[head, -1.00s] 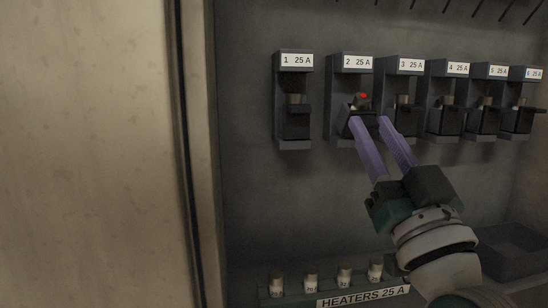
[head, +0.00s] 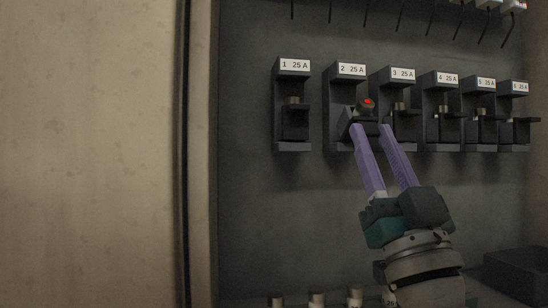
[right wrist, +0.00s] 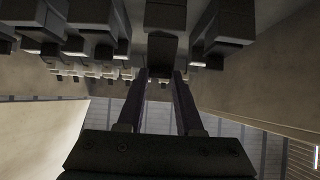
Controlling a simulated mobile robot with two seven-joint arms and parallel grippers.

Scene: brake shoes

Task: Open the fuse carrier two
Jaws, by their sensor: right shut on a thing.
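Fuse carrier two (head: 362,128) is the dark carrier under the "2 25 A" label (head: 351,69). It leans outward from its holder (head: 340,105), and a fuse with a red end (head: 367,103) shows at its top. My right gripper (head: 370,128) comes from below, with its two purple fingers shut on the carrier's front part. In the right wrist view a dark block (right wrist: 162,48) sits at the fingertips, but the exact contact is too dark to make out. My left gripper is not in view.
Carrier one (head: 293,122) is left of carrier two. Carrier three (head: 401,122) is close to the right finger, with several more beyond it. Fuses (head: 317,298) stand along the bottom edge. A dark bin (head: 515,272) is at lower right. A pale panel (head: 90,150) fills the left.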

